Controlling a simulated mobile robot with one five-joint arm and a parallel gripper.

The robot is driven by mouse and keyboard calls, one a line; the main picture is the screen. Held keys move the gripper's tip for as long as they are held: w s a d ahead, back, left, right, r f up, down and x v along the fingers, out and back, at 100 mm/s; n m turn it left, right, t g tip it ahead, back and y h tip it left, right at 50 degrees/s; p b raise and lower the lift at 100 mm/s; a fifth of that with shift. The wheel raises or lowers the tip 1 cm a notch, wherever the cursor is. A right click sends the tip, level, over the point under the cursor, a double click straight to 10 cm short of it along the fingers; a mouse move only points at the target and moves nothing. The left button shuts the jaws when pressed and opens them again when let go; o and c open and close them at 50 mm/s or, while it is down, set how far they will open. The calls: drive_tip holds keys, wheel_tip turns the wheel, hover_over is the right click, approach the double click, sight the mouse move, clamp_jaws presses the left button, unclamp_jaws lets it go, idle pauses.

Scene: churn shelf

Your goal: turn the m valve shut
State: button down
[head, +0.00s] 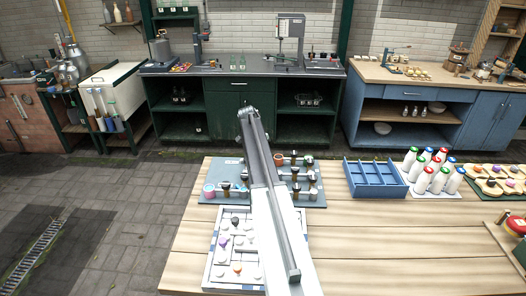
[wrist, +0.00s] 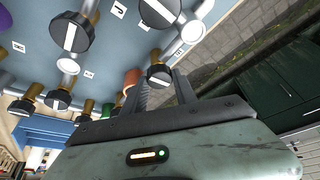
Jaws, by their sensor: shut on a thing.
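In the wrist view, my gripper (wrist: 160,84) is closed around a valve knob (wrist: 158,72), one finger on each side. The knob is round and dark with a white bar running roughly across the picture. I cannot read its letter from here. More dark knobs with white bars stand around it, one at the upper left (wrist: 71,36) and one at the top (wrist: 160,10). A label like a J (wrist: 119,8) shows on the pale board (wrist: 112,45). In the head view the valve board (head: 221,169) lies on the wooden table, and my arm hides part of it and the gripper.
An orange-brown cylinder (wrist: 132,80) stands close beside the gripper. On the table (head: 380,240) are a white-framed tray (head: 213,272) in front, a blue divided crate (head: 374,190) and several white bottles (head: 437,182) to the right. Bare wood lies in front of the crate.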

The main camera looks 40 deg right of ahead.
drive_tip(key=shift+m, duration=0.6)
drive_tip(key=c, duration=1)
unclamp_jaws()
drive_tip(key=p+v, duration=0.7)
drive_tip(key=shift+w+a+r, duration=0.2)
drive_tip(key=shift+r, duration=0.15)
